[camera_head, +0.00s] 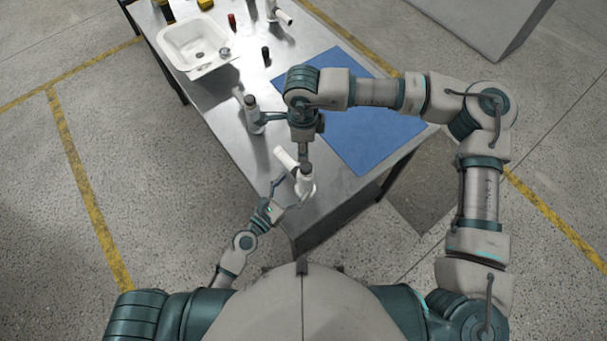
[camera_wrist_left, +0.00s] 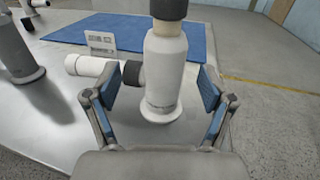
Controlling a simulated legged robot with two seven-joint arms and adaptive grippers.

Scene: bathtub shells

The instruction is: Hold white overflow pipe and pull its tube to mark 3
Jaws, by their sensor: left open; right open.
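The white overflow pipe (camera_head: 305,186) stands upright near the front end of the metal table, with a side branch (camera_head: 285,157) toward the upper left. In the left wrist view the pipe (camera_wrist_left: 165,75) has a dark top (camera_wrist_left: 168,9) above a narrow tan band, and a dark collar on its side branch. My left gripper (camera_head: 284,194) is open, its fingers (camera_wrist_left: 160,95) on either side of the pipe with visible gaps. My right gripper (camera_head: 304,156) is open by the pipe's top, seen from above; its fingertips are hard to make out. No mark numbers are readable.
A blue mat (camera_head: 365,135) covers the table's right side. A white basin (camera_head: 191,45) and several small bottles stand farther back. A small pale card (camera_wrist_left: 100,43) stands behind the pipe.

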